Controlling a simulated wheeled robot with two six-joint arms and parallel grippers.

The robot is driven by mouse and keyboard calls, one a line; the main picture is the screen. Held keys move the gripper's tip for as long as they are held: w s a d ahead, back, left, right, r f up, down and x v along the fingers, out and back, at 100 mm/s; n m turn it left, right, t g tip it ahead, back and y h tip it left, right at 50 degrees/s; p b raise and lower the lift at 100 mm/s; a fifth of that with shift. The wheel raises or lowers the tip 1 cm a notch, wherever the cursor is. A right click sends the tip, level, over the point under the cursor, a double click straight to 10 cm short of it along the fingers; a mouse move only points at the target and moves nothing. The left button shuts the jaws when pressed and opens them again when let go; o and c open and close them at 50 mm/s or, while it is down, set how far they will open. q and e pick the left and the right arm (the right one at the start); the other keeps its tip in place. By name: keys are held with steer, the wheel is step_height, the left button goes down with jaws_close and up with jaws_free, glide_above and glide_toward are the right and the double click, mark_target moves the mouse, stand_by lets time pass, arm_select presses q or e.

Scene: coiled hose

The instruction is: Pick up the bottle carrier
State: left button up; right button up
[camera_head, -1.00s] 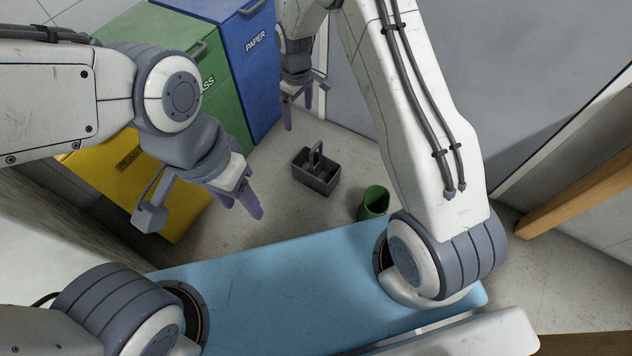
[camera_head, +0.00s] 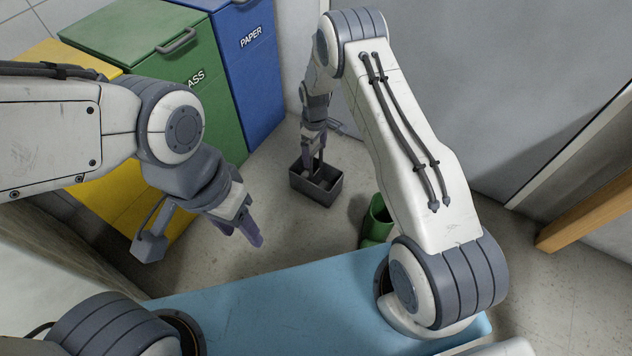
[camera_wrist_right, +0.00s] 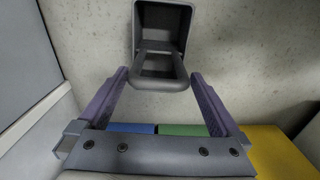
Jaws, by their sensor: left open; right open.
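The bottle carrier (camera_head: 322,190) is a dark grey open box with an upright handle, standing on the floor in the middle of the head view. In the right wrist view the carrier (camera_wrist_right: 180,24) is at the top, its handle loop (camera_wrist_right: 160,83) nearest me. My right gripper (camera_head: 313,152) is over the carrier and hides part of the handle. In the wrist view its open fingers (camera_wrist_right: 160,75) stand either side of the handle bar, with gaps on both sides. My left gripper (camera_head: 240,235) is open and empty, far left of the carrier.
Yellow (camera_head: 135,205), green (camera_head: 150,50) and blue (camera_head: 250,80) bins line the left back. Floor around the carrier's front is clear.

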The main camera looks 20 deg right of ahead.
steer(key=b, duration=0.4)
glide_above(316, 173)
step_height(316, 173, down, 5)
steer(key=shift+w, duration=0.1)
steer(key=shift+r, duration=0.15)
jaws_close()
